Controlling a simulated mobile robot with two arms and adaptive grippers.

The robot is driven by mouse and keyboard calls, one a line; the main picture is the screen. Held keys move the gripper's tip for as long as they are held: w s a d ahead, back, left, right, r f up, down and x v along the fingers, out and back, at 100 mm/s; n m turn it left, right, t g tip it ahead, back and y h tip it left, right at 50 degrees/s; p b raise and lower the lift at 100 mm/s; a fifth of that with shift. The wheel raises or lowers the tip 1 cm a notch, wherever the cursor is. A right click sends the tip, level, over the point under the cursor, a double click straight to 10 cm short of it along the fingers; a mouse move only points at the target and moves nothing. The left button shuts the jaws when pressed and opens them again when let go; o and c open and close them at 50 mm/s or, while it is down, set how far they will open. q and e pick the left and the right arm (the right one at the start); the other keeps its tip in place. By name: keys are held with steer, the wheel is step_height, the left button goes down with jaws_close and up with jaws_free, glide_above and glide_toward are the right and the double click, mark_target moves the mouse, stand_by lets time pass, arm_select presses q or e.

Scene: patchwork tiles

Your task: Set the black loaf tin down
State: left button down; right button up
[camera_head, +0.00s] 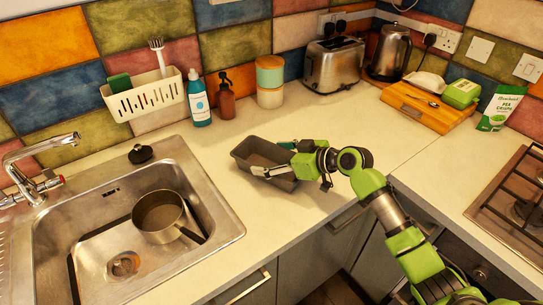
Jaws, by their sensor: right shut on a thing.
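The black loaf tin (247,153) is at the middle of the worktop, right of the sink. It looks dark grey and roughly level, with its opening upward. My right gripper (272,159) reaches in from the right and is shut on the tin, with its fingers at the tin's right end. The fingers hide part of that end. I cannot tell whether the tin's base touches the worktop or hangs just above it. My left gripper is out of view.
The sink (232,226) holds a saucepan (160,212). A wooden board (412,104) and hob (519,207) are right. Worktop (345,125) is clear around the tin.

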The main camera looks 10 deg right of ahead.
steer(key=shift+f, duration=0.15)
steer(key=shift+f, duration=0.25)
steer(key=o, duration=1.6)
steer(key=shift+o, duration=0.2)
